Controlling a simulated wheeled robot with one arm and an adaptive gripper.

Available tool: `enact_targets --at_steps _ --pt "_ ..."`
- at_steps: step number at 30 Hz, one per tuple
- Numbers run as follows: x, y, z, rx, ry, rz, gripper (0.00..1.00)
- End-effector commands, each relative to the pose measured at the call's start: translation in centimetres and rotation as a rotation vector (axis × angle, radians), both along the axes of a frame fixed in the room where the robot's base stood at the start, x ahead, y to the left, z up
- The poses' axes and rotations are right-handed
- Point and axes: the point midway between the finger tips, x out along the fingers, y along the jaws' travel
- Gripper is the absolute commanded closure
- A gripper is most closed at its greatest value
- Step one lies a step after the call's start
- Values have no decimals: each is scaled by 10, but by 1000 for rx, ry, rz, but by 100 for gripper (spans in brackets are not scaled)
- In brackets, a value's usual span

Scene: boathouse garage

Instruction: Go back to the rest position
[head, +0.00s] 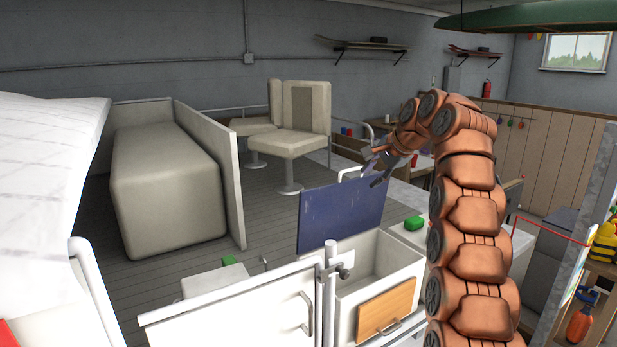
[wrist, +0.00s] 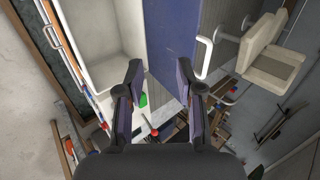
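My arm reaches up on the right of the head view and bends over at the top. My gripper (head: 376,166) hangs above the raised blue lid (head: 342,214). In the wrist view the two fingers of my gripper (wrist: 159,78) are spread apart with nothing held between them. The lid (wrist: 170,35) lies beyond the fingertips, beside an open white bin (wrist: 100,30). I cannot tell from the head view whether a finger touches the lid's edge.
A white bin (head: 348,292) stands open below the lid. A green block (head: 414,223) sits on the white counter to its right. A white pedestal seat (head: 290,143) and a long padded bench (head: 165,185) are behind. Bare deck floor (head: 275,215) lies between them.

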Motion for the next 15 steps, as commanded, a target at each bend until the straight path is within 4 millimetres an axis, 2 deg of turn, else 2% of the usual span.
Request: enact_targets --at_steps 8,15 --pt "-12 6 -1 -23 18 28 63" --pt "-36 7 -2 -46 44 76 63"
